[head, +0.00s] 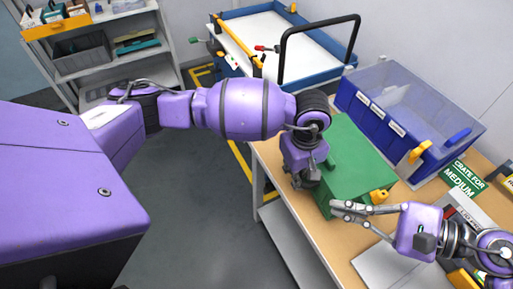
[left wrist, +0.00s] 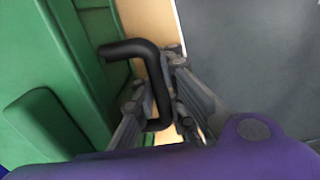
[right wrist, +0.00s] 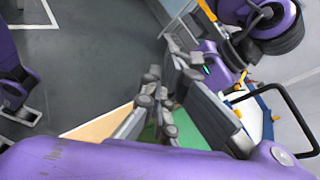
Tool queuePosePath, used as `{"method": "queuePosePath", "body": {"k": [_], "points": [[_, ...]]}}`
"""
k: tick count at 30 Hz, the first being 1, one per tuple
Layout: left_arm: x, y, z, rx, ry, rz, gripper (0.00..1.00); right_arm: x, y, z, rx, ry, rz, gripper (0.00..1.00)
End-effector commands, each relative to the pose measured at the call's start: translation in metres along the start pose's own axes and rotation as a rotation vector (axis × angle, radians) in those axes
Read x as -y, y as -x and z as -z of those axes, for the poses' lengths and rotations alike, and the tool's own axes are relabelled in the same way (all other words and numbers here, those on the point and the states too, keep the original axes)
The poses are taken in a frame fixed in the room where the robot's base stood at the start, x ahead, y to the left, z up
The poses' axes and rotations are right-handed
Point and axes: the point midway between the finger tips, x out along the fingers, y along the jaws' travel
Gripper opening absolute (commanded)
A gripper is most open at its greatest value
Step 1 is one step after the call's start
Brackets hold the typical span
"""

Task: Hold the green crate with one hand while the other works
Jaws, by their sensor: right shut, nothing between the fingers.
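The green crate (head: 350,155) stands closed on the wooden table, with a yellow latch (head: 378,196) on its near side. My left gripper (head: 303,183) is at the crate's left side. In the left wrist view its fingers (left wrist: 158,100) close around the crate's black handle (left wrist: 135,48), beside the green wall (left wrist: 60,60). My right gripper (head: 338,210) is shut and empty, just in front of the crate's near side; I cannot tell whether it touches. Its closed fingers (right wrist: 157,92) show in the right wrist view, with a little green behind them.
A blue bin with a clear lid (head: 405,110) stands behind the crate to the right. A green sign (head: 463,178) reads "CRATE FOR MEDIUM". A blue-rimmed cart (head: 290,40) with a black handle is at the back. Shelves (head: 110,55) stand at the left.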

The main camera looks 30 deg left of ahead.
Motion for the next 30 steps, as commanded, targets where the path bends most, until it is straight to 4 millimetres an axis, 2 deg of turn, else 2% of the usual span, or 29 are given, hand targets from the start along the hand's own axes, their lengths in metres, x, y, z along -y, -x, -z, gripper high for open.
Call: {"method": "queuePosePath", "body": {"k": [5,12,18,23,30], "points": [[-0.002,0.002,0.001,-0.003,-0.001,-0.004,0.0,-0.009,0.045,0.029,-0.018,-0.236,0.215,0.0],[-0.002,0.002,0.001,-0.003,-0.001,-0.004,0.0,-0.036,0.123,0.067,-0.079,-0.505,0.487,0.0],[-0.002,0.002,0.001,-0.003,-0.002,-0.004,0.0,-0.058,0.17,0.085,-0.127,-0.632,0.626,0.0],[-0.002,0.002,0.001,-0.003,-0.002,-0.004,0.0,-0.065,0.185,0.089,-0.143,-0.667,0.668,0.0],[-0.002,0.002,0.001,-0.003,-0.001,-0.004,0.0,-0.066,0.186,0.089,-0.144,-0.669,0.671,0.0]]}}
